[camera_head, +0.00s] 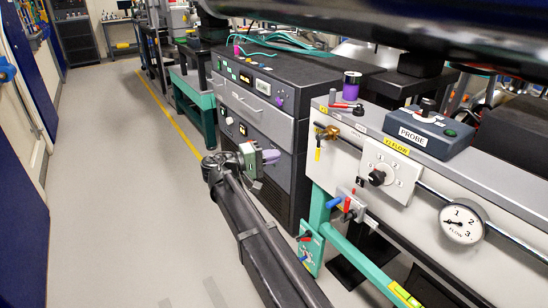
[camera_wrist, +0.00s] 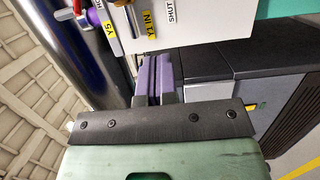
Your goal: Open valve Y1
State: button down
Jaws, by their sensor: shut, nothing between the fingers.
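In the wrist view a yellow label (camera_wrist: 148,23) that appears to read Y1 IN sits on a white panel. A small lever valve (camera_wrist: 126,6) is beside it, cut by the top edge, and a SHUT label (camera_wrist: 170,11) is nearby. In the head view a brass valve (camera_head: 327,132) sits at the white panel's left end, above a yellow strip too small to read; it may be the same valve. My gripper (camera_head: 272,156) is left of the panel, apart from it. In the wrist view its purple-padded fingers (camera_wrist: 153,76) are shut together, empty, below the label.
A Y5 label (camera_wrist: 108,29) is close to red and blue-purple handles. Red and blue levers (camera_head: 346,205) sit below the panel. A selector knob (camera_head: 376,178), flow gauge (camera_head: 462,222) and PROBE box (camera_head: 428,132) are to the right. The grey aisle floor (camera_head: 110,190) is clear.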

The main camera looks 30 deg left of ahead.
aim_at(318, 154)
jog(key=w+d, duration=0.5)
jog(key=d, duration=0.3)
jog(key=shift+d, duration=0.2)
jog(key=shift+w+d+f, duration=0.1)
jog(key=shift+d, duration=0.1)
